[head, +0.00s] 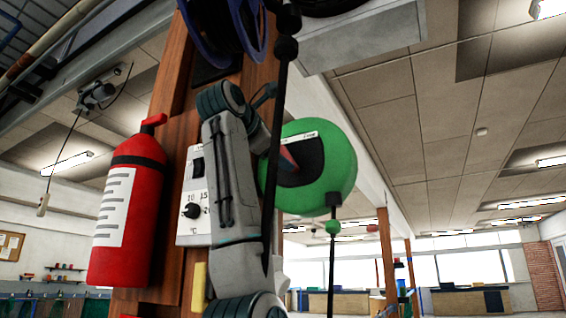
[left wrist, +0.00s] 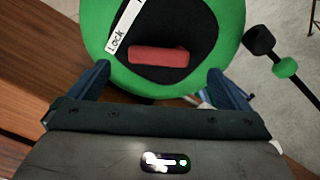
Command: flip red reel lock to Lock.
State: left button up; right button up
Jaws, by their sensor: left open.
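The green reel (head: 335,170) hangs on the side of the wooden post in the head view, with a dark recess in its face. Its red lock lever (head: 288,158) is partly hidden there by my arm. In the left wrist view the green reel (left wrist: 105,45) fills the top, and the red lever (left wrist: 158,56) lies crosswise in the black recess. A white label strip (left wrist: 127,25) reading "Lock" is beside it on the left. My left gripper (left wrist: 160,80) is open, with its fingers apart on either side below the lever and nothing between them. My right gripper is not in view.
A red fire extinguisher (head: 128,210) and a white control box with a knob (head: 192,200) are on the post left of my arm. A blue reel (head: 225,35) is above. A cord with a black stop and green ball (head: 332,227) hangs below the green reel.

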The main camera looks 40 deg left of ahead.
pick_arm(q)
jog(key=b+v, duration=0.1)
jog(key=v, duration=0.3)
jog(key=shift+s, duration=0.35)
